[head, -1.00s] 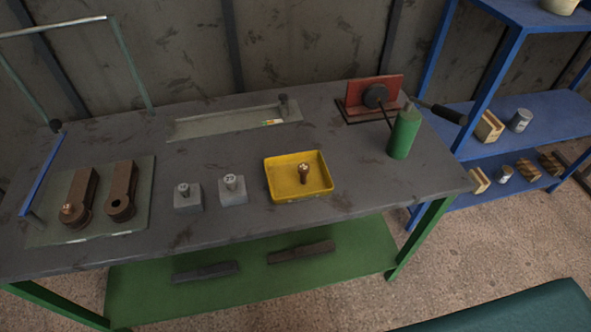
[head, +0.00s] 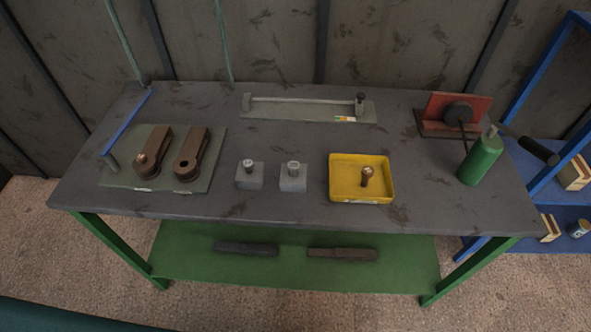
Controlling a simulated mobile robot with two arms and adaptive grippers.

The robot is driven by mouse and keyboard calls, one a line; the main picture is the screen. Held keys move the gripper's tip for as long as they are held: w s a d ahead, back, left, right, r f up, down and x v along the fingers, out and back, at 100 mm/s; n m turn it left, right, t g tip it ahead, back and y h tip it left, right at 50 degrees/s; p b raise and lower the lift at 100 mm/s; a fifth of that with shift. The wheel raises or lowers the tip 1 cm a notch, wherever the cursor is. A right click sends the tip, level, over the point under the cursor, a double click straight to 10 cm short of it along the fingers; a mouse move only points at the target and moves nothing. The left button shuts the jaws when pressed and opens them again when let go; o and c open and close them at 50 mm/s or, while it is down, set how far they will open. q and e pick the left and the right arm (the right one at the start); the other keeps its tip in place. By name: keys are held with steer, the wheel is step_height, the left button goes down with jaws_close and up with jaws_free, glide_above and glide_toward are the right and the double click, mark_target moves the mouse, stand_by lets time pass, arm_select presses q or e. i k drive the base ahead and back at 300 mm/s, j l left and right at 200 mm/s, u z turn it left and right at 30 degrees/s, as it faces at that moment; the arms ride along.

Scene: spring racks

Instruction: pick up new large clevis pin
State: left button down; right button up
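Two small grey blocks stand on the bench, each with a shiny metal pin head showing on top. The left pin (head: 248,165) sits in the left block (head: 250,182). The right pin (head: 292,167) sits in the right block (head: 293,184) and its head looks slightly wider. I cannot tell for certain which is the large one, and their shanks are hidden. A brown, worn-looking pin (head: 367,176) stands in the yellow tray (head: 345,195). Neither of my grippers is in view.
Two brown clevis-like parts (head: 190,155) lie on a grey-green mat (head: 120,178) at left; the left one has a coppery pin head. Behind is a long gauge plate (head: 270,112). A green bottle (head: 481,158) and red fixture (head: 440,108) stand at right. The bench front is clear.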

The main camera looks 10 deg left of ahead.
mark_target(293, 166)
steer(key=j+z, duration=0.25)
steer(key=k+j+z, duration=0.15)
steer(key=j+z, duration=0.15)
steer(key=j, duration=0.15)
steer(key=k+j+z, duration=0.1)
steer(key=j+z, duration=0.15)
steer(key=k+j+z, duration=0.25)
steer(key=i+j, duration=0.1)
steer(key=j, duration=0.05)
